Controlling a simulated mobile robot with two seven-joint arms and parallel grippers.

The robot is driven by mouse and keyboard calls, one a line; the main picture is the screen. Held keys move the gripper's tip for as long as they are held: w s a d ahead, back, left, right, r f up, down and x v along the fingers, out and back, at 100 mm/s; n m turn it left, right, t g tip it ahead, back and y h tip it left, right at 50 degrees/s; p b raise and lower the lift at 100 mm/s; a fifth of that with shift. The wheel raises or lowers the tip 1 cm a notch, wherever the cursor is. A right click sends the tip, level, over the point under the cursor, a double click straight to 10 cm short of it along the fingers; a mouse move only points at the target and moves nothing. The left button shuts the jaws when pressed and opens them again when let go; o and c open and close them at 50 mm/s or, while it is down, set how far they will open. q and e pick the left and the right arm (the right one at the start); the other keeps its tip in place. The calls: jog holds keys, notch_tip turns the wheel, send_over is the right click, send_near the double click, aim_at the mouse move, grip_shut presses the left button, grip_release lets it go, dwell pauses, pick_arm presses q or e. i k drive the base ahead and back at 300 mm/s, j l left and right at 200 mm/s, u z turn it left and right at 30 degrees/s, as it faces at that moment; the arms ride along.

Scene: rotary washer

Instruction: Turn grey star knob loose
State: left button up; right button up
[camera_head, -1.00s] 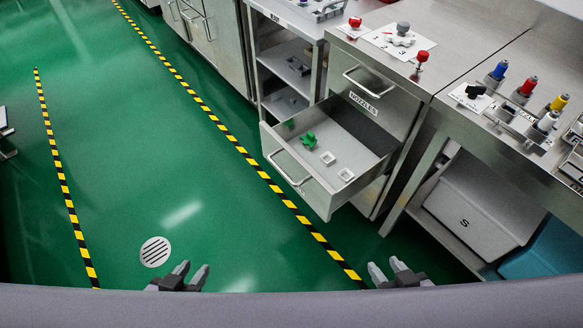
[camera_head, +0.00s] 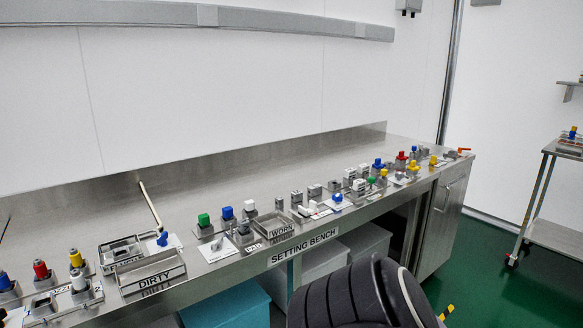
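I cannot make out the grey star knob for certain in this view. Small grey fittings, one grey piece (camera_head: 244,228) among them, stand along the setting bench (camera_head: 225,175), too small to tell their shape. Neither of my grippers shows.
Green floor (camera_head: 480,270) is open at right, before a trolley (camera_head: 555,232).

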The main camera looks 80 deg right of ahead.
aim_at(400, 175)
jog(key=z, duration=3.25)
jog(key=i+l, duration=0.25)
jog(key=i, duration=0.25)
jog(key=i+l, duration=0.25)
jog(key=i, duration=0.3)
jog(key=i+l, duration=0.25)
jog(key=i, duration=0.25)
